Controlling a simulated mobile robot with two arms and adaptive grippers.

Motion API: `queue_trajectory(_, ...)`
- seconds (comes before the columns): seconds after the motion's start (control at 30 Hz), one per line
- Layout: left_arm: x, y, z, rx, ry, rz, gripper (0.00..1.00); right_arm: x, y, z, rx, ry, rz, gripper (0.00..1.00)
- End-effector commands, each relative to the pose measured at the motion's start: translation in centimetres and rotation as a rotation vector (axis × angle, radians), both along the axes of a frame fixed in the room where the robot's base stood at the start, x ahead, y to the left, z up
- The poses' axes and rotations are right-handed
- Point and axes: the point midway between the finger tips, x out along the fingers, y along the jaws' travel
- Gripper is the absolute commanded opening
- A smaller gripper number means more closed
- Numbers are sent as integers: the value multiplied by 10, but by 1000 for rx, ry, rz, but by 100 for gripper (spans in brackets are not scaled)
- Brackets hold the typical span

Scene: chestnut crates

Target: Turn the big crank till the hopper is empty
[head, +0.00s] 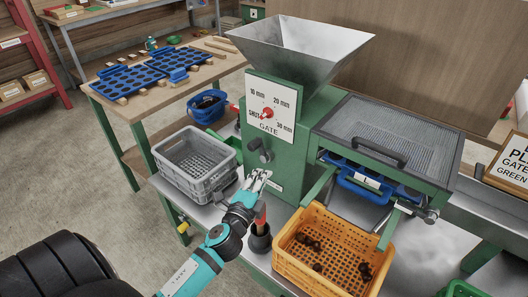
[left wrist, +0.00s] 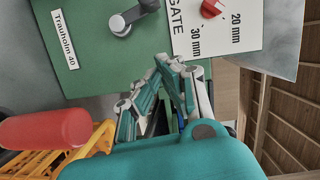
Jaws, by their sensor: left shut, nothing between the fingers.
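The grey metal hopper (head: 300,45) tops the green machine; its upper inner walls look bare, its bottom is hidden. A crank (head: 258,150) with a dark knob is on the machine's front, and its grey arm and black knob (left wrist: 122,24) show in the left wrist view. Above it is the white GATE plate (head: 284,128) with a red knob (head: 267,113) beside the word SHUT. My left gripper (head: 260,175) is shut and empty, below the crank and apart from it. Its fingers (left wrist: 178,62) point at the green front in the left wrist view. My right gripper is not in view.
A yellow crate (head: 282,262) with dark brown chestnuts stands right of my left arm. A grey crate (head: 185,178) stands left. A red-handled thing (head: 261,213) stands in a black holder (head: 259,240) close to my left wrist. A blue tray (head: 365,185) sits under the sieve.

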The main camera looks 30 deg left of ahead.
Motion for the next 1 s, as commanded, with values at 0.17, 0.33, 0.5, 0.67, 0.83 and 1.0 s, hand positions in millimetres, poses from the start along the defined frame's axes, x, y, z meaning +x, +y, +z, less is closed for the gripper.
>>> queue_trajectory(0.17,38,8,2,3,-2,1,0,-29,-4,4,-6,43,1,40)
queue_trajectory(0.33,74,15,0,1,-2,2,0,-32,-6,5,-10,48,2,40)
queue_trajectory(0.5,83,35,-4,3,3,3,0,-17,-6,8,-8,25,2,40)
queue_trajectory(0.67,84,51,-6,1,1,1,0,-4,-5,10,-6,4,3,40)
queue_trajectory(0.83,84,56,-7,0,0,0,0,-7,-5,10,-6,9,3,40)
queue_trajectory(1.0,84,56,-7,-1,0,0,0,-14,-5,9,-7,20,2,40)
